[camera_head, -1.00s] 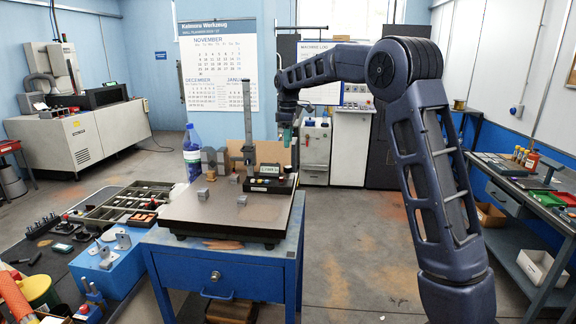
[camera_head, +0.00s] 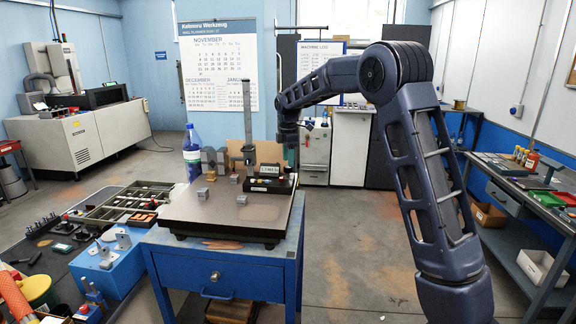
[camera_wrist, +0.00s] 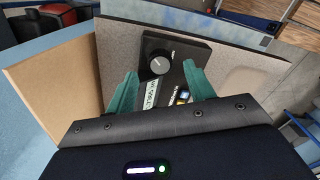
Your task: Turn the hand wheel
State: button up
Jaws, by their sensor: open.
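A round black knob with a pale grey face (camera_wrist: 158,63), the only wheel-like part I can make out, sits on a black box (camera_wrist: 178,48) in the wrist view. My gripper (camera_wrist: 160,70) is open, with its two teal fingers on either side of the knob in the picture. I see no contact, and the height gap cannot be told. In the head view the black readout box (camera_head: 266,185) stands on the dark plate beside a tall metal column (camera_head: 247,110). My gripper (camera_head: 291,157) is over the box's right end there, where the knob cannot be made out.
The dark plate (camera_head: 225,222) rests on a blue table (camera_head: 215,262). Small grey blocks (camera_head: 203,193) and a blue bottle (camera_head: 192,152) are left of the column. A tan board (camera_wrist: 60,85) stands close to the box. The floor right of the table is clear.

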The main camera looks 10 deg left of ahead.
aim_at(288, 172)
jog(key=shift+f, duration=1.55)
jog(key=c, duration=1)
jog(key=shift+o, duration=0.2)
